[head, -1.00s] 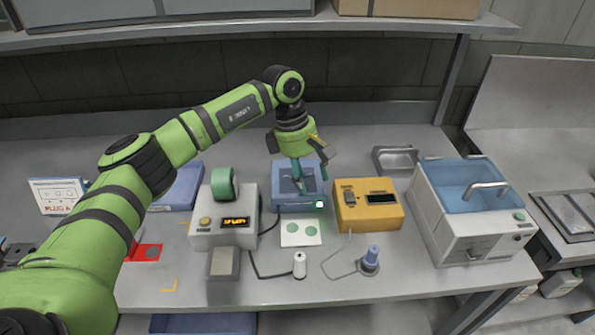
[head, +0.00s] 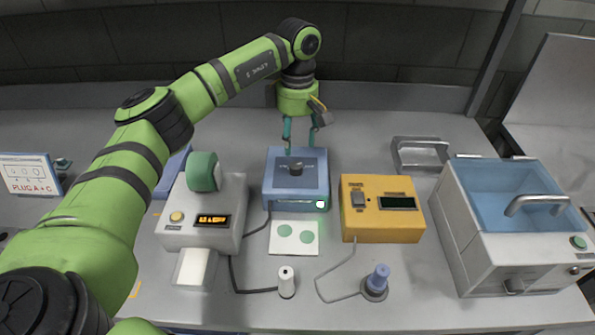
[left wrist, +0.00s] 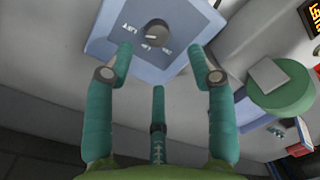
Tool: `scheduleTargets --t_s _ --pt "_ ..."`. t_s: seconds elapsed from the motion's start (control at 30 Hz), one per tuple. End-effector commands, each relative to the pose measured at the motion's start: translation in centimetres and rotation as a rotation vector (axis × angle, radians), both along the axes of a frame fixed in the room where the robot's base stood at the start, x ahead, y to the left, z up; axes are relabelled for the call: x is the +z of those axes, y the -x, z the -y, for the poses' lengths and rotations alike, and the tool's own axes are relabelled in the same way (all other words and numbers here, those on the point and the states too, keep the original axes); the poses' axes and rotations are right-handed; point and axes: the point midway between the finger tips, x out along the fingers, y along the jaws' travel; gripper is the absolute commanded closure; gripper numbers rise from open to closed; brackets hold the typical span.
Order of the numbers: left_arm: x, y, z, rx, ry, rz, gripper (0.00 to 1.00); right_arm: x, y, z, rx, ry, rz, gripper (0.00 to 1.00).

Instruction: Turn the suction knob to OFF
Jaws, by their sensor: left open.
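The suction knob (head: 295,168) is a small dark round knob on top of a blue box (head: 279,188). A lamp glows green-white on the box's front right. In the left wrist view the knob (left wrist: 157,32) shows a pale pointer mark, with labels around it too small to read surely. My left gripper (head: 301,147) is open and empty at the back edge of the box, behind the knob. Its green fingers (left wrist: 160,58) are spread and stand apart from the knob in the left wrist view. My right gripper is not in view.
A white device with a green roll (head: 203,172) stands left of the blue box, a yellow meter (head: 384,222) right of it. A lidded blue-topped bath (head: 520,235) is further right.

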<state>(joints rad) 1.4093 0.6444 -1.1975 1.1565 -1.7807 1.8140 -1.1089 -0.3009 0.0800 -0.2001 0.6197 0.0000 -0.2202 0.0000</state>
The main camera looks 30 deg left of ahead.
Motion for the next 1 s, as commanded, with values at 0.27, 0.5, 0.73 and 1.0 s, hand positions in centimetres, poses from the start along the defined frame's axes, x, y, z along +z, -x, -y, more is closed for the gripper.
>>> scheduleTargets --t_s 0.27,0.5,0.73,1.0 --pt "-2.7 0.2 0.0 0.000 0.000 -0.004 0.44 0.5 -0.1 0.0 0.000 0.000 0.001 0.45" --pt "-6.2 0.3 0.0 0.000 0.001 -0.004 0.44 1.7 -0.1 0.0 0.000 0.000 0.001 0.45" --pt "-7.5 0.3 0.0 0.000 0.000 0.001 0.44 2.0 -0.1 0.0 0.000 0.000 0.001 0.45" --pt "-7.6 0.3 0.0 0.000 0.000 0.001 0.72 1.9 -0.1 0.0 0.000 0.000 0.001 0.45"
